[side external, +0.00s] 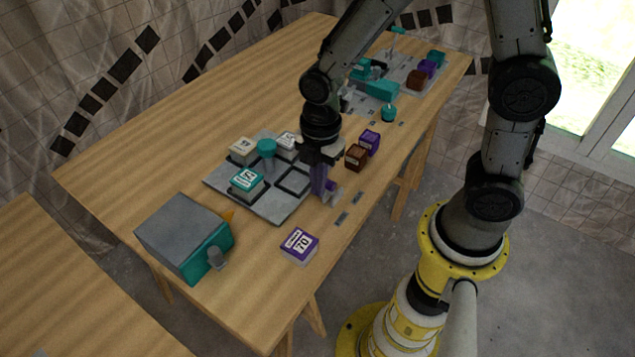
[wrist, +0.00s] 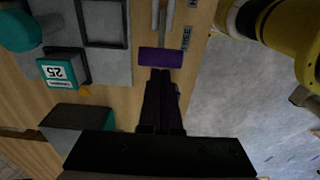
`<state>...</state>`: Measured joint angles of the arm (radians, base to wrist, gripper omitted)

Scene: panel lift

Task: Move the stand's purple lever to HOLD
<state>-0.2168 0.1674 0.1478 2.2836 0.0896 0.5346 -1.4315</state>
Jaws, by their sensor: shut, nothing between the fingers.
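The stand's purple lever (side external: 331,185) is at the front right edge of the near grey stand (side external: 275,209). In the wrist view it is a purple bar (wrist: 161,57) across two pale rails. My gripper (side external: 318,192) is low at the lever, pointing down. In the wrist view its dark fingers (wrist: 160,73) are together and empty, with their tips right at the bar's edge; I cannot tell whether they touch it.
A teal-topped block (side external: 247,181), pale blocks and a teal knob (side external: 266,147) are on the near stand. A grey and teal box (side external: 184,232) and a purple block marked 70 (side external: 299,246) are nearby. Brown (side external: 356,157) and purple (side external: 370,140) blocks stand beyond, before another stand.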

